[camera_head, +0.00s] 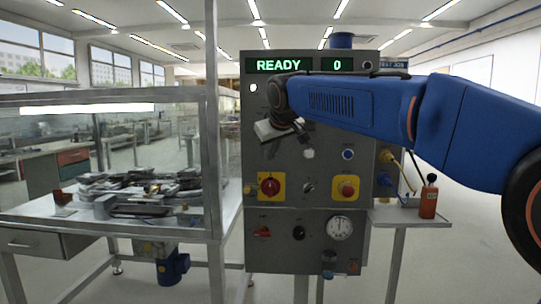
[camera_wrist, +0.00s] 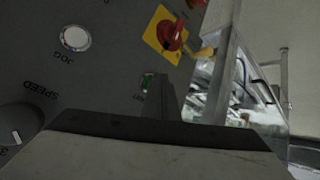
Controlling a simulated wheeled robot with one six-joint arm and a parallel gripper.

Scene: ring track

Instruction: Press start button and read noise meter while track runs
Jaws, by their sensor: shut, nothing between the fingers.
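The grey control panel (camera_head: 325,190) stands ahead, its display (camera_head: 294,65) reading READY and 0. My gripper (camera_head: 296,124) is shut and empty at the panel's upper left, below the display. In the wrist view my gripper (camera_wrist: 160,82) has its finger end right by a green button (camera_wrist: 147,82), which it partly hides; the label beside it is mostly covered. This looks like the start button; I cannot tell whether they touch. An orange handheld device (camera_head: 428,202) with a dark round top, apparently the noise meter, stands on a side shelf at right. Its reading is too small to tell.
A red rotary switch (camera_head: 269,186) and a red mushroom button (camera_head: 346,188) sit on yellow plates. A white JOG button (camera_wrist: 75,38) and a SPEED knob (camera_wrist: 16,138) are nearby. A dial gauge (camera_head: 339,228) is lower. The track assembly (camera_head: 150,186) lies behind clear guarding at left.

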